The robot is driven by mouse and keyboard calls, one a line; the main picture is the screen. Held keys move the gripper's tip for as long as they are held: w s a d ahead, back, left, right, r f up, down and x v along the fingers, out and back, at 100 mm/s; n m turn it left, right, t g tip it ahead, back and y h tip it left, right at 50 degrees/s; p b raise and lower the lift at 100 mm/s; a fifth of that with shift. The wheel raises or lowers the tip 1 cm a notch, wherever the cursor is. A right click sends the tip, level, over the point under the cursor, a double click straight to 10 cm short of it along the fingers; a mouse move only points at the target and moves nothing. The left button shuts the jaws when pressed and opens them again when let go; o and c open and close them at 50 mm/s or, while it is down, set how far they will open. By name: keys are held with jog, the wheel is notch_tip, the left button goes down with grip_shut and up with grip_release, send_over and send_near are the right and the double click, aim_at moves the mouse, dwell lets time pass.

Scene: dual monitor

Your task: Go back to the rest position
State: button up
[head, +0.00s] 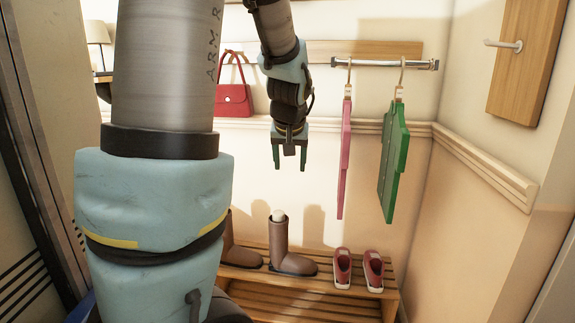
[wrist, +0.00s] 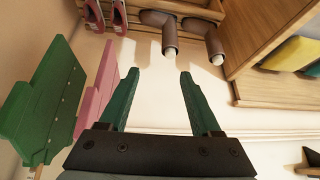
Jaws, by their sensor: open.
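My gripper (head: 290,166) hangs from my arm in the upper middle of the head view, pointing down in front of the wall. Its two green fingers are apart with nothing between them, which also shows in the wrist view (wrist: 158,75). It is above the brown boots (head: 283,252) and left of the hanging clothes, touching neither.
A pink garment (head: 346,160) and a green garment (head: 393,165) hang from a metal rail (head: 385,63). Red shoes (head: 373,270) and the boots stand on a slatted wooden rack (head: 320,290). A red handbag (head: 234,100) hangs at the left. Space around my gripper is clear.

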jog(key=s+a+f+g+p, duration=0.1)
jog(key=s+a+f+g, duration=0.1)
jog(key=s, duration=0.6)
jog(key=s+a+f+g+p, duration=0.2)
jog(key=s+a, duration=0.3)
jog(key=s, duration=0.4)
jog(key=shift+a+f, duration=0.15)
jog(key=shift+f, duration=0.75)
